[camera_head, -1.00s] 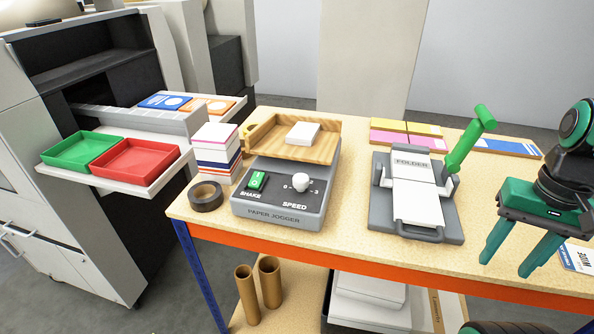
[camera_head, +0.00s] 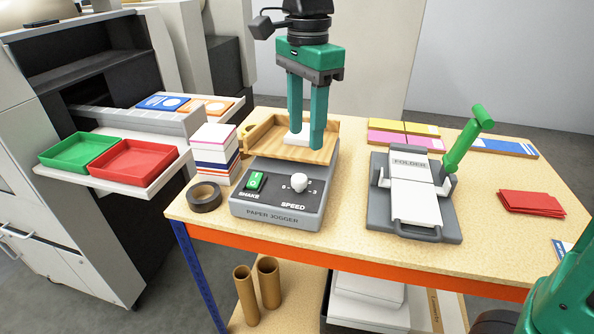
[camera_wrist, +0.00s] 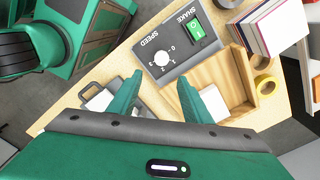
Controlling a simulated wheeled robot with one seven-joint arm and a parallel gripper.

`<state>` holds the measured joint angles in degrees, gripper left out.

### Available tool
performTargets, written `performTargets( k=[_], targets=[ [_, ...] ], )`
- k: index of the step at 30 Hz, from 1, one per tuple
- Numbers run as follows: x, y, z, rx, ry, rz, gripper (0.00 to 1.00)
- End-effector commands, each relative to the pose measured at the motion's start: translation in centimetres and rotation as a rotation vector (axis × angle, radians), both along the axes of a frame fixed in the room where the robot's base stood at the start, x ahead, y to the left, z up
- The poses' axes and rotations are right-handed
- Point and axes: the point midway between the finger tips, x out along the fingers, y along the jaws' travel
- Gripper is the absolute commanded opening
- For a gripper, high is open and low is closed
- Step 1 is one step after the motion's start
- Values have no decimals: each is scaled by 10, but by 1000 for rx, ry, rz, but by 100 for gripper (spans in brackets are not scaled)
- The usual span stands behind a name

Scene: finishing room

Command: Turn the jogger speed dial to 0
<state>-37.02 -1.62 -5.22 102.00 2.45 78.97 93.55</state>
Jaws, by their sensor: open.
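The jogger speed dial (camera_head: 299,183) is a white knob on the grey paper jogger (camera_head: 272,214), right of the green shake switch (camera_head: 256,181). It also shows in the wrist view (camera_wrist: 162,58), with numbers around it. I cannot make out which number it points to. My gripper (camera_head: 306,142) points down, open, above the jogger's wooden tray, behind and above the dial. The fingers partly cover the white paper stack in the tray. In the wrist view, the fingertips (camera_wrist: 160,78) are spread on either side of the line to the dial, with nothing between them.
A folder (camera_head: 412,198) with a raised green lever (camera_head: 468,145) stands right of the jogger. A tape roll (camera_head: 204,196) and a stack of pads (camera_head: 215,152) are close on its left. Red envelopes (camera_head: 531,202) lie at the right. Bare table separates folder and jogger.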

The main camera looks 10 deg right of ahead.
Motion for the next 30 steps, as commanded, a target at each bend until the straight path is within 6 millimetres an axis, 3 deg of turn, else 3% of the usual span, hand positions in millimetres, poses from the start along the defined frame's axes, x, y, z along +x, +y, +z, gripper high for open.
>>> performTargets(
  k=[3,8,21,30],
  targets=[
    [-1,12,0,0,1,-12,45],
    [-2,13,-17,-2,2,-14,45],
    [-2,12,-89,-2,2,-14,45],
    [-2,12,-105,-1,0,-13,45]
  ],
)
